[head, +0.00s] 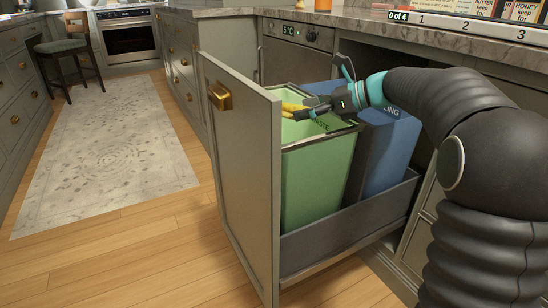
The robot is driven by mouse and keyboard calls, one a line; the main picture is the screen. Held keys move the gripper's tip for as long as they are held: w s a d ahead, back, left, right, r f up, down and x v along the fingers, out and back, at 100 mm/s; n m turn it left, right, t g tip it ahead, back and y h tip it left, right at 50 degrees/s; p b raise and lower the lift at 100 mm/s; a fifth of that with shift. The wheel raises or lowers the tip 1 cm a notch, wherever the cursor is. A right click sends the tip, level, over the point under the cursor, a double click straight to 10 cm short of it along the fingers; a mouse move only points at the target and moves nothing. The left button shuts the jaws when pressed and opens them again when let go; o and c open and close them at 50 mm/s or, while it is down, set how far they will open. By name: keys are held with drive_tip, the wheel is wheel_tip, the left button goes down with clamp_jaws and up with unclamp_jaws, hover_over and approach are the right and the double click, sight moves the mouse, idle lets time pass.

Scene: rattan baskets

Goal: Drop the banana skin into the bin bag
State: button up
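The banana skin (291,108) is a small yellow shape at the tip of my gripper (304,112). My gripper reaches in from the right, over the mouth of the green bin (315,185), and its fingers appear shut on the skin. The skin is above or just at the far left part of the bin's rim; its exact height is hard to tell. The green bin stands at the front of a pulled-out drawer, with partly hidden lettering near its top. I cannot make out a separate bin bag; the inside of the bin is mostly hidden.
A blue bin (389,155) with lettering ending in "LING" stands behind the green one. The drawer's tall front panel (240,170) stands left of the bins. The marble counter (440,32) runs above on the right. The floor at left is open, with a rug (110,155).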

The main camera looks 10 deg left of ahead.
drive_tip(key=o, duration=0.4)
drive_tip(key=shift+o, duration=0.2)
drive_tip(key=v, duration=1.2)
drive_tip(key=s+d+f+n+h+p, duration=0.1)
drive_tip(key=s+f+n+h+p, duration=0.2)
drive_tip(key=s+n, duration=0.4)
drive_tip(key=s+d+f+n+t+h+p, duration=0.1)
drive_tip(key=s+n+h, duration=0.4)
drive_tip(key=s, duration=1)
drive_tip(key=s+d+f+n+t+h+p, duration=0.1)
drive_tip(key=s+d+f+n+h+p, duration=0.1)
drive_tip(key=s+f+n+h+p, duration=0.3)
drive_tip(key=s+f+n, duration=0.1)
drive_tip(key=s+n, duration=0.3)
drive_tip(key=s, duration=0.2)
drive_tip(key=shift+s, duration=0.35)
